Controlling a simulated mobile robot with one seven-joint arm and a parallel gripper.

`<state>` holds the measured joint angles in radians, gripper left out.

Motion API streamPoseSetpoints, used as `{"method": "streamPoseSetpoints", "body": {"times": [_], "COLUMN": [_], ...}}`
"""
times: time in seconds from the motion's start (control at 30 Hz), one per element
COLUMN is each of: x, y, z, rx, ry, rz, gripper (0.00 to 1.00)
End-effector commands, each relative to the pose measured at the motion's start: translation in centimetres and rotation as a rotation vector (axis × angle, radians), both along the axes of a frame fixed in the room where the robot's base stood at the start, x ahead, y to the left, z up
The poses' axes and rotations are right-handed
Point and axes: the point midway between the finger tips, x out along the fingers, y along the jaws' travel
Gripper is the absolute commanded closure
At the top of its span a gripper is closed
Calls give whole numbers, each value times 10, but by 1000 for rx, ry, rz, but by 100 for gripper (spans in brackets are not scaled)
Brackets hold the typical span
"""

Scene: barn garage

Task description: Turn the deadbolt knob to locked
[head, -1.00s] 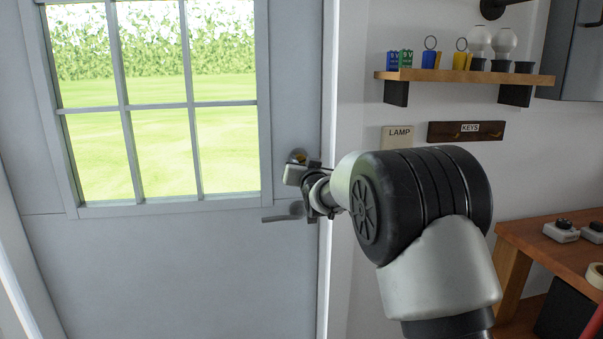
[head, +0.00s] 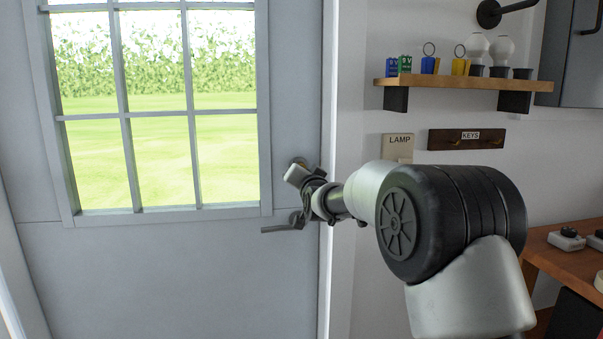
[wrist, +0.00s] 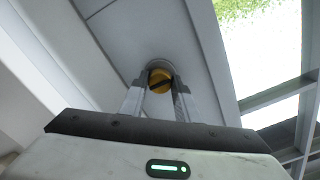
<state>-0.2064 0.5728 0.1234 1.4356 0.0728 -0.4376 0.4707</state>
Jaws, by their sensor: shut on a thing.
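The deadbolt knob is a round brass piece (wrist: 160,76) with a dark slanting bar across it, set in a grey collar on the door. My gripper (wrist: 157,92) points straight at it in the wrist view, with one finger on each side, shut on the knob. In the head view my gripper (head: 296,174) is tilted at the door's right edge and covers most of the knob; part of the grey deadbolt collar (head: 300,161) shows above it. Whether the bolt is thrown cannot be seen.
A grey lever handle (head: 283,229) sits just below my gripper on the grey door (head: 150,270). The white door frame (head: 342,120) is close on the right. A shelf (head: 465,84), a LAMP plate (head: 398,146) and a workbench (head: 572,262) are further right.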

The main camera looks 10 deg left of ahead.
Motion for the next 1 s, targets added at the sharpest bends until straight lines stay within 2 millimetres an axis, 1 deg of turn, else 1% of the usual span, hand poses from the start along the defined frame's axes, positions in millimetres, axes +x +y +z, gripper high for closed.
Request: {"method": "streamPoseSetpoints", "body": {"times": [0.17,0.2,0.27,0.3,0.57,0.67,0.77,0.83,1.0], "x": [0,0,0,0,0,-4,-15,-27,-68], "y": [1,1,1,1,0,-1,-4,-8,-19], "z": [-1,-1,-1,-1,0,0,1,1,1], "rx": [1,1,0,0,0,0,-1,-1,-2], "ry": [3,3,3,3,1,0,1,0,0], "rz": [2,2,2,2,1,0,1,0,1], "gripper": [93,66,56,52,52,52,52,52,52]}}
